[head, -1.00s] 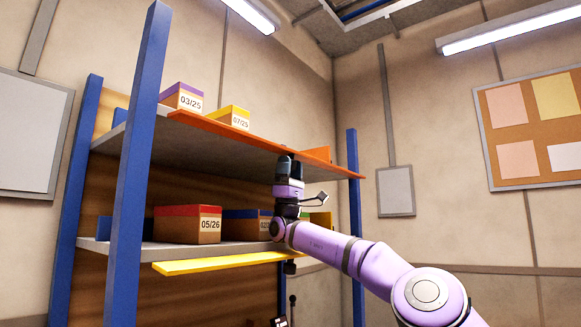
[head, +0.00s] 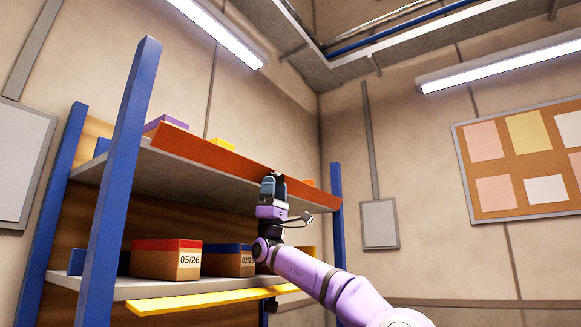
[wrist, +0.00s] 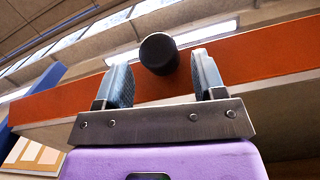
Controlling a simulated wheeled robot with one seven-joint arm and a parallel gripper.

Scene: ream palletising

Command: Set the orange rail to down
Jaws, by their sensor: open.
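The orange rail (head: 215,158) runs along the front edge of the upper shelf. It stands up with its broad face towards me and hides the lower parts of the boxes behind it. My gripper (head: 273,178) is at the right part of the rail, pointing up. In the wrist view the orange rail (wrist: 60,101) crosses behind the fingers. A round black knob (wrist: 158,54) shows between the tips of my open gripper (wrist: 162,75), with a gap on each side. I cannot tell how deep the knob sits between the fingers.
A red-topped box (head: 165,262) and a blue-topped box (head: 228,262) stand on that shelf. Blue posts (head: 122,170) frame the rack. Open room lies to the right.

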